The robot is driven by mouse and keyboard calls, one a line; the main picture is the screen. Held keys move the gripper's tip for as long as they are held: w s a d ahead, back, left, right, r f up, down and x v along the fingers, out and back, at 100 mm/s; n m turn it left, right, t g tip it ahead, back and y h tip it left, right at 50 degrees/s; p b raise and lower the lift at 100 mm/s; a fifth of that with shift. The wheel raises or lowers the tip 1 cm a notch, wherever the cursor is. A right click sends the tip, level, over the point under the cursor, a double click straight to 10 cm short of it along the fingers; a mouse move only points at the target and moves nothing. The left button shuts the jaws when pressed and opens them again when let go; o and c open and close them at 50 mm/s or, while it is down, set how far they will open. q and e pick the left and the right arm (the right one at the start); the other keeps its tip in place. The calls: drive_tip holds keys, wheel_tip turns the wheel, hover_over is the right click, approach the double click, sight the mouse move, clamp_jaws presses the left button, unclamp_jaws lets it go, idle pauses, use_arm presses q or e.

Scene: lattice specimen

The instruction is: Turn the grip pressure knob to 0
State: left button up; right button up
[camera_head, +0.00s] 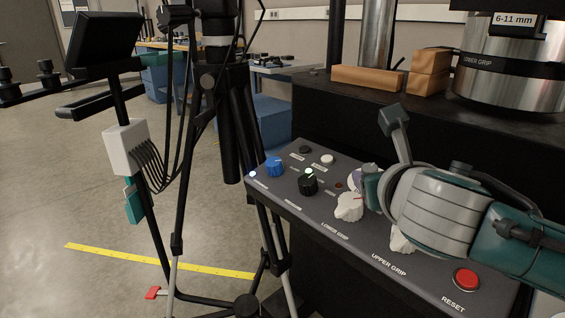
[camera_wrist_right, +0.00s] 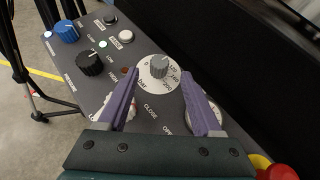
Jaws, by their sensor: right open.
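The control panel (camera_head: 300,208) slopes in front of me. Its grey knob (camera_wrist_right: 159,66) sits on a white round dial (camera_wrist_right: 146,82) marked "bar", with 0 at the left and higher numbers at the right. The knob's pointer seems to face the upper right; the exact reading is too small to tell. In the head view the dial (camera_head: 354,178) is mostly hidden by my right gripper (camera_head: 371,187). In the wrist view my right gripper (camera_wrist_right: 160,78) is open, its purple fingers apart on either side of the dial, with nothing between them gripped. My left gripper is out of view.
A blue knob (camera_head: 274,166), a black knob (camera_head: 308,181), a white lower grip knob (camera_head: 349,206), a partly hidden white upper grip knob (camera_head: 401,241) and a red reset button (camera_head: 466,279) crowd the panel. A black tripod (camera_head: 235,120) stands left.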

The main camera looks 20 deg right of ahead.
sight(371, 170)
drive_tip(key=b+x, duration=0.2)
drive_tip(key=x, duration=0.4)
drive_tip(key=shift+s+f+b, duration=0.1)
drive_tip(key=shift+f+b, duration=0.05)
drive_tip(key=shift+b, duration=0.15)
drive_tip(key=shift+w+d, duration=0.15)
drive_tip(key=shift+w, duration=0.25)
drive_tip(key=c, duration=0.7)
clamp_jaws()
